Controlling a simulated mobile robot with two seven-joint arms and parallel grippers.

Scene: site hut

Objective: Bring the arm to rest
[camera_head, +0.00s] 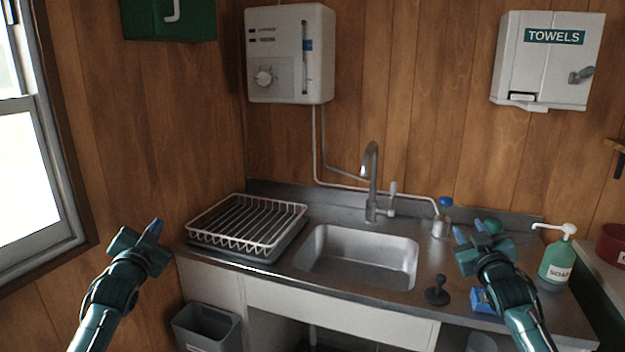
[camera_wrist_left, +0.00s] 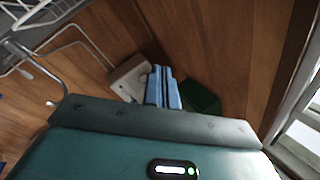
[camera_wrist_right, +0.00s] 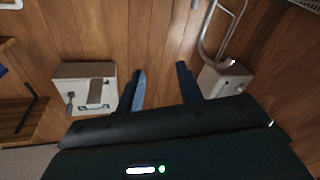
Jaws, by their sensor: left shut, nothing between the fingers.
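My left gripper (camera_head: 154,229) is at the left of the head view, in the air in front of the wood wall, left of the dish rack. Its blue fingers (camera_wrist_left: 163,88) are together in the left wrist view, with nothing between them. My right gripper (camera_head: 473,236) is above the right part of the counter, right of the sink. In the right wrist view its two fingers (camera_wrist_right: 160,88) stand wide apart with nothing between them.
A white dish rack (camera_head: 247,222) stands left of the steel sink (camera_head: 358,258) and its tall tap (camera_head: 371,175). A black plug (camera_head: 437,291), a blue item (camera_head: 484,300) and a green soap bottle (camera_head: 557,262) stand near my right gripper. A grey bin (camera_head: 207,328) is below left.

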